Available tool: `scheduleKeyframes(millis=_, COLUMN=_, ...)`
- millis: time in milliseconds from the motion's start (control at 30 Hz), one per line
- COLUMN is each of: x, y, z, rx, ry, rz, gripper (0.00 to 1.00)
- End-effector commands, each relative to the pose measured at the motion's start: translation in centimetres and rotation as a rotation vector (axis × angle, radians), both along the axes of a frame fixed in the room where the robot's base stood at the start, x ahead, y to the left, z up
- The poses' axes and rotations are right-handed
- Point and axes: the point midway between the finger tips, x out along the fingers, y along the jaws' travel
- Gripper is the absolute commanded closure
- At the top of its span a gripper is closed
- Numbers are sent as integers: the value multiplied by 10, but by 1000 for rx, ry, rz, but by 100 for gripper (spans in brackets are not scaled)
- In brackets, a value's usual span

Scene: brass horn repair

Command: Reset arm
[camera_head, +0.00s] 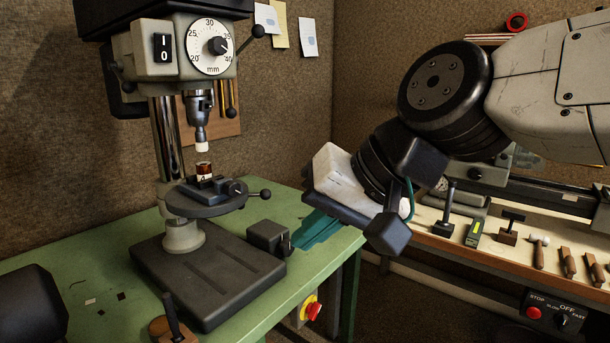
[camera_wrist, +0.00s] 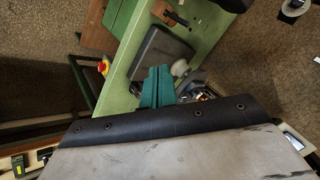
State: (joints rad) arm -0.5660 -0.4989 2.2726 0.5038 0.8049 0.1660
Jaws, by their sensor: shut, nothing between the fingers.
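My gripper (camera_head: 312,232) has teal fingers and hangs over the right edge of the green bench in the head view. Its fingers are closed together and empty in the wrist view (camera_wrist: 157,80). The wrist's white and black housing hides part of it in the head view. The drill press (camera_head: 187,70) stands on the bench to the left of my gripper. A small brown and white cylinder (camera_head: 204,172) stands upright at the press table, below the white-tipped chuck. My gripper is apart from both.
The press has a dark base plate (camera_head: 205,275) on the green bench (camera_head: 45,262). A red stop button (camera_head: 312,310) is on the bench front. A gap separates the benches.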

Motion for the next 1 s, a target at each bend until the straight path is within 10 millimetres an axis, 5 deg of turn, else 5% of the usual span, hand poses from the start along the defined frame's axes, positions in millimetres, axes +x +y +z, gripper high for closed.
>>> scheduleKeyframes(millis=200, x=-44, y=-144, z=-82, rx=-417, ry=109, rz=42, gripper=100)
scheduleKeyframes(millis=300, x=-71, y=-203, z=-107, rx=-558, ry=189, rz=4, gripper=100)
scheduleKeyframes(millis=400, x=-89, y=-239, z=-118, rx=-622, ry=237, rz=-67, gripper=100)
scheduleKeyframes(millis=600, x=-93, y=-260, z=-117, rx=-614, ry=241, rz=-173, gripper=100)
scheduleKeyframes(millis=1000, x=-93, y=-262, z=-117, rx=-613, ry=242, rz=-181, gripper=100)
